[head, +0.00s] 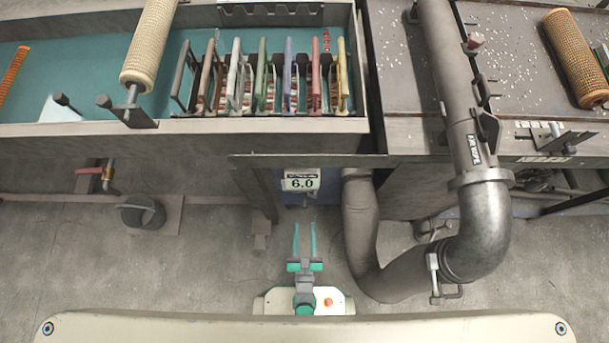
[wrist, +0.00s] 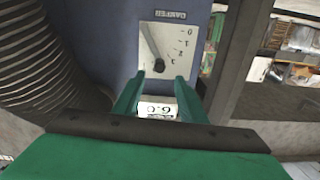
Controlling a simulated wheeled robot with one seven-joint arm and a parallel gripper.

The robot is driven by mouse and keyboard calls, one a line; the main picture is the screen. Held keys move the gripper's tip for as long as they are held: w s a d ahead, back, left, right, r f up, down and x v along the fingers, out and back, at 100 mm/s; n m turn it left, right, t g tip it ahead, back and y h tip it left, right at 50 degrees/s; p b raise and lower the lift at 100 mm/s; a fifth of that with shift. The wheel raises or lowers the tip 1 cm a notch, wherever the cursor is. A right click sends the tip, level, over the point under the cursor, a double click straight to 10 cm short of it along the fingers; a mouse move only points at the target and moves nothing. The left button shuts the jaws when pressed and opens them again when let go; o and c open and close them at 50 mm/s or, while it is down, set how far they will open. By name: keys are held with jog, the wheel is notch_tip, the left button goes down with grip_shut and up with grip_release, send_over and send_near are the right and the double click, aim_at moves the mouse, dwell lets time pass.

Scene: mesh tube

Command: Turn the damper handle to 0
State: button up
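A white damper plate (wrist: 160,40) on a blue-grey housing (wrist: 95,45) shows upside down in the wrist view, with the word DAMPER and a curved number scale including 0. A small dark knob (wrist: 158,65), which looks like the damper handle, sits at the plate's lower edge; its exact pointing is hard to tell. My gripper (wrist: 162,90) is open, its two green fingers apart on either side below the knob in the picture, with nothing held. Whether they touch the knob cannot be told.
A large grey pipe (head: 362,225) curves close on the right. The bench rail (head: 420,160) overhangs.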

aim_at(305, 208)
jog(key=w, duration=1)
jog(key=shift+w, duration=0.4)
jog(key=shift+c, duration=0.4)
grip_shut()
